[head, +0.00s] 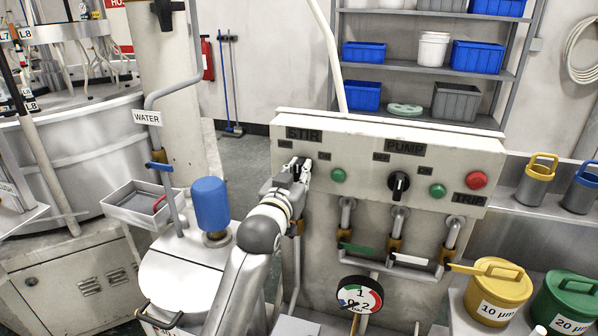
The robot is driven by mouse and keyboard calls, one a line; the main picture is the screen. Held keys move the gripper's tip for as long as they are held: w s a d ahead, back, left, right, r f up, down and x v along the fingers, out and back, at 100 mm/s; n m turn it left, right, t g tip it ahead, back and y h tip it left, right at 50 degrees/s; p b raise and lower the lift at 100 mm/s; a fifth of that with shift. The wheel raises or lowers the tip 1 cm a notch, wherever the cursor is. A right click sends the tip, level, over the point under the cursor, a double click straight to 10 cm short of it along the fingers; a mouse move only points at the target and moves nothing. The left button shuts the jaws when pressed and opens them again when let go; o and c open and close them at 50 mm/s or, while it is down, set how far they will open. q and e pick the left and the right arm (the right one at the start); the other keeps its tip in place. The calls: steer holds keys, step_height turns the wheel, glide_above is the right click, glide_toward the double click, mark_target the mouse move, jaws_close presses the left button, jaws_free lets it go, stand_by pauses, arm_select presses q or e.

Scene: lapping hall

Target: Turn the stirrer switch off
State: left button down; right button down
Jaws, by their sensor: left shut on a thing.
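The grey control panel (365,150) carries a STIR label (304,134) at its left end. My left gripper (301,168) reaches up to the panel just below this label and is shut on the stirrer switch. The gripper covers the switch, so I cannot tell which way its knob points. A green lamp (338,175) sits just right of the gripper; I cannot tell whether it is lit. My right gripper is not in view.
Right on the panel are the black PUMP knob (398,185), another green lamp (438,190) and the red TRIP button (477,180). Pipes and a gauge (359,296) are below. A white vessel with a blue motor (211,204) stands close left of my arm.

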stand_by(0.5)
arm_select(q)
steer(key=c, duration=1.4)
jaws_free()
steer(key=shift+s, duration=0.1)
steer(key=v, duration=1.2)
